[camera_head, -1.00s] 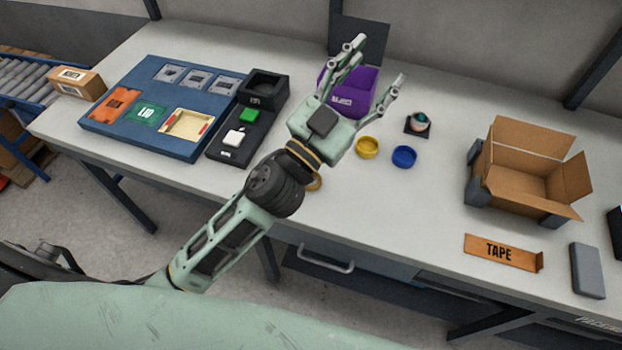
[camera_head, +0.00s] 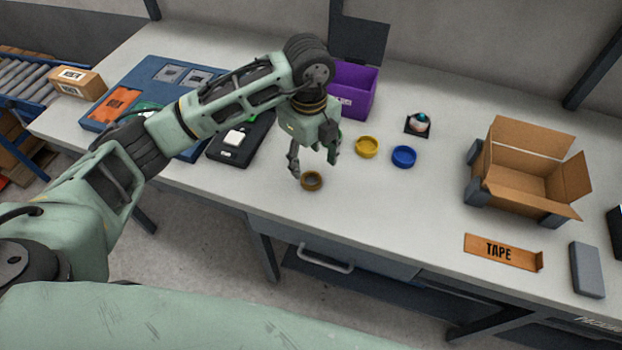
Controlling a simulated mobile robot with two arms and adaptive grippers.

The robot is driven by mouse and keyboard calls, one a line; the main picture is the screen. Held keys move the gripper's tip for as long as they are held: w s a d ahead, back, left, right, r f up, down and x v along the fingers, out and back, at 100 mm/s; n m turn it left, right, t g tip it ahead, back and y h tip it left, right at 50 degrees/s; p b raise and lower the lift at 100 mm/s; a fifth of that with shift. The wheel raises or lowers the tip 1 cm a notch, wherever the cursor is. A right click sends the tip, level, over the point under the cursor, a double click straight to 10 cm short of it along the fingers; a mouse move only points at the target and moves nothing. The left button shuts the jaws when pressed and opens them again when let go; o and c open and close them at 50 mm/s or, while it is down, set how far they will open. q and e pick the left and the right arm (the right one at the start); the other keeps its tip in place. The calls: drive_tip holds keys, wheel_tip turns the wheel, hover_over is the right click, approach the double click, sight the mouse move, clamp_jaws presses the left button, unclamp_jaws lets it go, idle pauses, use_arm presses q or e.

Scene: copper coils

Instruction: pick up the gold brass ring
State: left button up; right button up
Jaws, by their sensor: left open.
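A gold-brown brass ring (camera_head: 312,181) lies flat on the grey workbench, near its front edge. My left gripper (camera_head: 314,165) points down just above and behind this ring. Its fingers are apart, with nothing seen between them. I cannot tell how high the fingertips are above the bench. A yellow ring (camera_head: 367,147) and a blue ring (camera_head: 404,156) lie to the right of the gripper, apart from it. My right gripper is not in view.
A purple bin (camera_head: 356,92) stands behind the gripper. My left arm partly covers the blue tray board (camera_head: 140,75) and black switch box (camera_head: 229,152). The bench front middle is clear.

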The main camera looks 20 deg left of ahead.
sight(310, 183)
use_arm(q)
drive_tip(key=f, duration=0.2)
drive_tip(key=f+p, duration=0.1)
drive_tip(key=f, duration=0.1)
drive_tip(key=f+p, duration=0.1)
drive_tip(key=f, duration=0.2)
drive_tip(key=shift+w+a, duration=0.15)
drive_tip(key=shift+w, duration=0.1)
drive_tip(key=shift+f, duration=0.3)
drive_tip(key=shift+c, duration=0.5)
drive_tip(key=c, duration=1.1)
drive_tip(key=shift+c, duration=0.5)
drive_tip(key=shift+r, duration=0.15)
